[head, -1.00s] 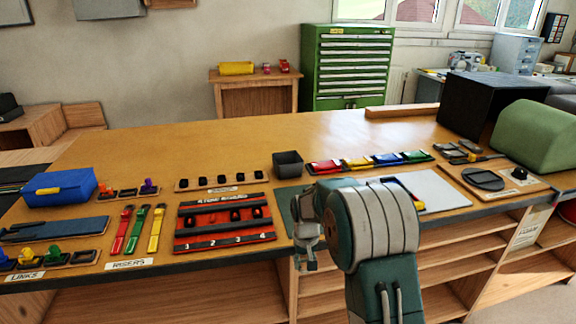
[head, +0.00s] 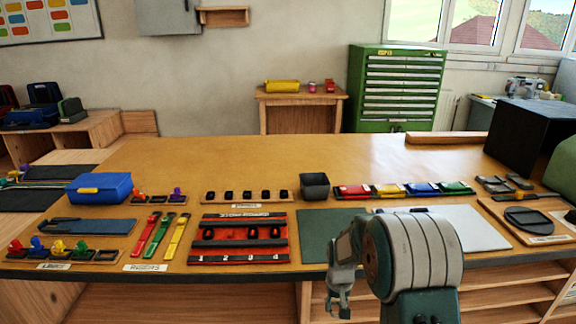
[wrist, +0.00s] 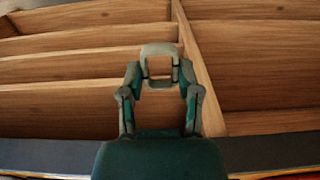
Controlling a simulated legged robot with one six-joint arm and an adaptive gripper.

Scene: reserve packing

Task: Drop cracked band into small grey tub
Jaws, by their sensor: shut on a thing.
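My gripper (head: 342,308) hangs in front of the bench's front edge, below the level of the top. In the wrist view my gripper (wrist: 160,62) has its fingertips drawn together in front of the wooden shelves. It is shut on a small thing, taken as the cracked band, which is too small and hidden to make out. The small grey tub (head: 314,188) stands upright on the bench top, behind the dark green mat and up and left of my gripper in the head view, well apart from it. The tub's inside is dark and its floor cannot be seen clearly.
A red numbered board (head: 238,246) with black bands lies left of the dark green mat (head: 325,228). A rack (head: 240,202) of small black pieces is behind it. Coloured packets (head: 388,186) sit right of the tub. The bench's front edge (head: 150,272) lies between gripper and tub.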

